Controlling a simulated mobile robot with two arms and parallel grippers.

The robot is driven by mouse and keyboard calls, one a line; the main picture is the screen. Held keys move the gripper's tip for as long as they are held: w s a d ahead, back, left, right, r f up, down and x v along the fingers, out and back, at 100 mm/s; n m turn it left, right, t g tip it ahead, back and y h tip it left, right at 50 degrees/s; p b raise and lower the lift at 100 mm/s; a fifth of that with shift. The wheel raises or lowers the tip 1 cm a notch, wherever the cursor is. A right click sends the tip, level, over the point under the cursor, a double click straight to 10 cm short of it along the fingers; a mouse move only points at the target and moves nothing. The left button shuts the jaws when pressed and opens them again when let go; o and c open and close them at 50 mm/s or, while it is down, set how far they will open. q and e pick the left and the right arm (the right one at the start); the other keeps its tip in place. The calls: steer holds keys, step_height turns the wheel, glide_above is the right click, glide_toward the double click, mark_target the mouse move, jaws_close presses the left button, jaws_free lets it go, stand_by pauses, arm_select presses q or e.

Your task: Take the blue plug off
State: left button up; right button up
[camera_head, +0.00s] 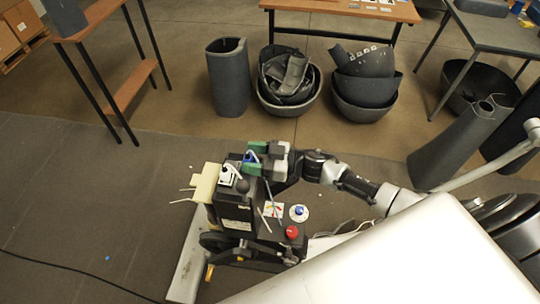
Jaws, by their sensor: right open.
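A small blue part (248,157), which looks like the blue plug, sits near the top of the dark machine unit (236,213). My right gripper (254,158) reaches in from the right, open, with its green-tipped fingers around the blue part. The fingers partly hide it, and I cannot tell whether they touch it. A white socket-like piece (227,176) with a pale cable is just left of the fingers. My left gripper is not in view.
A red button (292,232) and a blue knob on a white disc (299,211) are on the unit's right side. A cream block (206,182) juts out left. Grey bins (229,78) and tables stand behind. The floor at left is mostly clear.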

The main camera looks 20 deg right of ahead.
steer(key=shift+x, duration=0.8)
steer(key=shift+c, duration=0.4)
jaws_close()
